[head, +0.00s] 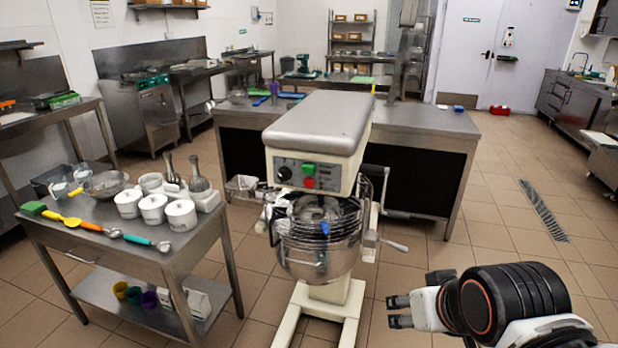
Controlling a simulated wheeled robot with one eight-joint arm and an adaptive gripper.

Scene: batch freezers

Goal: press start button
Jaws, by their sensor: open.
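A large cream floor mixer (320,125) stands in the middle of the head view, with a grey top and a metal bowl (318,262) behind a wire guard. Its front panel carries a green button (309,168), a red button (309,182) just below it, and a dark knob (284,173) to the left. No lettering on the buttons is readable. My gripper (398,312) is at the lower right, open and empty, pointing left. It is apart from the mixer, right of its base and lower in the picture than the panel.
A steel table (160,262) with white canisters, a bowl and colored scoops stands left of the mixer. A long steel counter (430,132) stands behind it. A lever (392,243) sticks out from the mixer's right side. The tiled floor at right is clear, with a drain grate (543,210).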

